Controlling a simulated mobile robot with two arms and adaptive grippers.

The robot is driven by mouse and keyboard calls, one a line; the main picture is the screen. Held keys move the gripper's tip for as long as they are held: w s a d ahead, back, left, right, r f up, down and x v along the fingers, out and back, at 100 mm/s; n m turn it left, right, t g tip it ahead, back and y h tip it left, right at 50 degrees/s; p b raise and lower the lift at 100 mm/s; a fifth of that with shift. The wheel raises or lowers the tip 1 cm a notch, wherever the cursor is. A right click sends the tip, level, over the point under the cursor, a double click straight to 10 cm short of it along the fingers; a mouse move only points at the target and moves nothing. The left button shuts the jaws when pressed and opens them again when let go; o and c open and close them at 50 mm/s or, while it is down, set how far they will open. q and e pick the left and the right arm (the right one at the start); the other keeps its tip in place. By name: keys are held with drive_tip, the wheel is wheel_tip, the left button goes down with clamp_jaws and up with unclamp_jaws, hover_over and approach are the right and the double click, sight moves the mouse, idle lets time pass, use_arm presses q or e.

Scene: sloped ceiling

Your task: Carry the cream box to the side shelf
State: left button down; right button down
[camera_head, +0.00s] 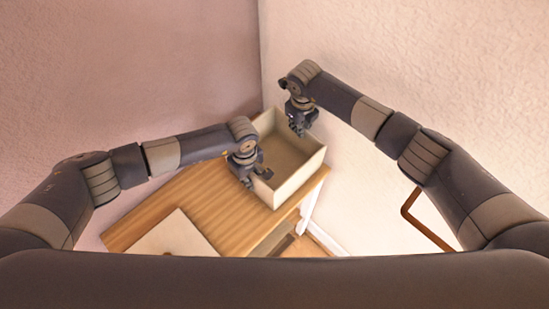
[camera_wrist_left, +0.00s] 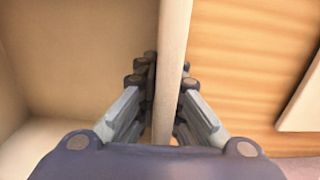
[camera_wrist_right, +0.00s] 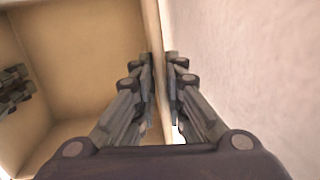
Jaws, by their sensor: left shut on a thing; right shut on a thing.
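The cream box (camera_head: 300,178) is open-topped and appears empty. It is at the right end of a wooden shelf top (camera_head: 212,200), in the corner by the walls; I cannot tell whether it rests on the wood. My left gripper (camera_head: 257,175) is shut on the box's left wall, which runs between its fingers in the left wrist view (camera_wrist_left: 172,70). My right gripper (camera_head: 299,128) is shut on the opposite wall, which shows between its fingers in the right wrist view (camera_wrist_right: 155,70). The left fingers also show inside the box in the right wrist view.
A pale flat board or panel (camera_head: 172,238) lies at the near left of the wooden top. A textured wall (camera_head: 400,70) stands close to the right gripper, and a pinkish wall (camera_head: 130,70) is behind on the left. A brown bar (camera_head: 425,222) is at the right.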

drive_tip(key=shift+w+r+p, duration=0.1)
drive_tip(key=shift+r+p, duration=2.4)
drive_tip(key=shift+r, duration=0.05)
